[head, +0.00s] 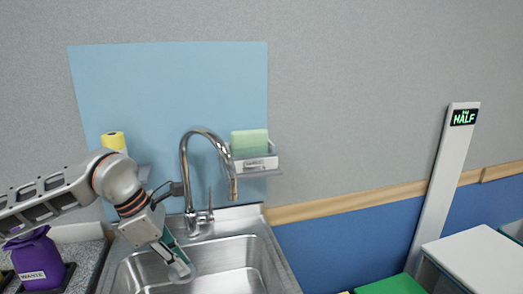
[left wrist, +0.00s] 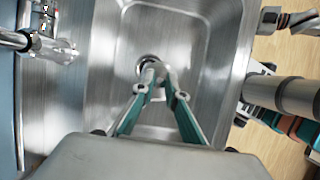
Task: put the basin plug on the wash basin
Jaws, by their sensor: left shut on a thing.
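The wash basin (head: 215,257) is a steel sink in the lower middle of the head view. It also fills much of the left wrist view (left wrist: 190,45). My left gripper (head: 181,268) reaches down into the basin from the left. In the left wrist view my left gripper (left wrist: 157,82) is shut on a small light thing, likely the basin plug (left wrist: 154,70), mostly hidden by the fingertips. A round drain (left wrist: 146,61) shows right behind the fingertips. Whether the plug touches the drain or the basin floor cannot be told. My right gripper is not in view.
A curved faucet (head: 188,160) stands behind the basin. A wall rack (head: 255,162) with a green sponge (head: 250,142) hangs to its right. A purple waste bag (head: 36,258) stands at the left. A white cabinet top (head: 475,265) is at the right.

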